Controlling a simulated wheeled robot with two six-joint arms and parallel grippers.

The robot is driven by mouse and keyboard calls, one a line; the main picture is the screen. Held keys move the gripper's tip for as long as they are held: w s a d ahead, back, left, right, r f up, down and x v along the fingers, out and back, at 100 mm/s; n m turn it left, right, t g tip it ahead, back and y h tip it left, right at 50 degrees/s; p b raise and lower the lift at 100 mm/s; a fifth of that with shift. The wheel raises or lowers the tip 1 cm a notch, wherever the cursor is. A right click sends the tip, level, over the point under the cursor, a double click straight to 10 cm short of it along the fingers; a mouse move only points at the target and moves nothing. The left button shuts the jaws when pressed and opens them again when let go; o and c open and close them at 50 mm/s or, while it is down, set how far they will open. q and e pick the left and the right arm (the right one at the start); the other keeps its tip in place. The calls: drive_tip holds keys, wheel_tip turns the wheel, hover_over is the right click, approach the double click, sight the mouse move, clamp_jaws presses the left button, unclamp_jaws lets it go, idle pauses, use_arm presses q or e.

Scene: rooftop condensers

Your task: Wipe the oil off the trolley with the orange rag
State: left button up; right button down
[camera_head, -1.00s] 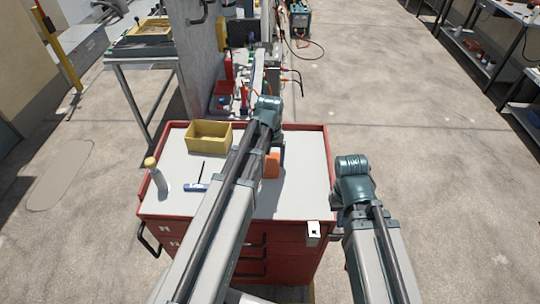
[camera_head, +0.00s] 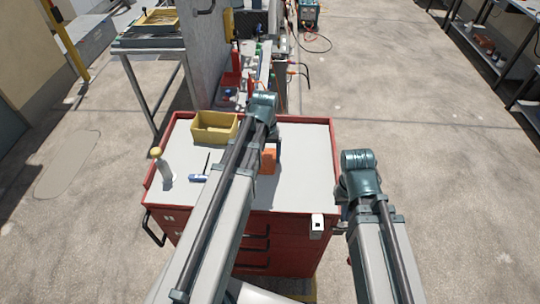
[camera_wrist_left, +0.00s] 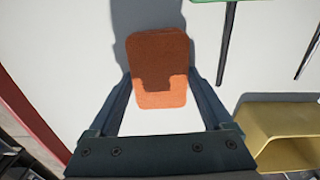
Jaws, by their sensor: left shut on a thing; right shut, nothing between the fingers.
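The red trolley (camera_head: 320,180) with a pale grey top stands in front of me. My left gripper (camera_wrist_left: 158,85) is shut on the orange rag (camera_wrist_left: 160,97), which shows between its fingers in the left wrist view. In the head view the rag (camera_head: 269,158) is low at the trolley top, right of centre and partly hidden by my left arm. I cannot tell whether it touches the surface. I see no oil on the visible part of the top; my left arm covers part of it. My right arm is beside the trolley's right side, its gripper hidden.
A yellow bin (camera_head: 214,127) stands at the trolley's back left, also at the right of the left wrist view (camera_wrist_left: 288,143). A yellow-capped bottle (camera_head: 162,168) and a small blue item (camera_head: 198,178) are on the left part. Open floor lies to the right.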

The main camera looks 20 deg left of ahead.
sight(267, 145)
use_arm(q)
drive_tip(key=shift+w+a, duration=0.25)
drive_tip(key=shift+w, duration=0.4)
drive_tip(key=shift+w+a, duration=0.25)
drive_tip(key=shift+w, duration=0.35)
drive_tip(key=shift+w+a, duration=0.25)
drive_tip(key=shift+w, duration=0.4)
drive_tip(key=shift+w+a+f, duration=0.1)
drive_tip(key=shift+w+a, duration=0.15)
drive_tip(key=shift+w, duration=0.65)
drive_tip(key=shift+w+a, duration=0.2)
drive_tip(key=shift+w, duration=0.65)
drive_tip(key=shift+w+a, duration=0.3)
drive_tip(key=shift+w, duration=0.7)
drive_tip(key=shift+w+a, duration=0.25)
drive_tip(key=shift+w, duration=0.7)
drive_tip(key=shift+s, duration=0.1)
wheel_tip(267, 145, up, 6)
drive_tip(key=p, duration=0.6)
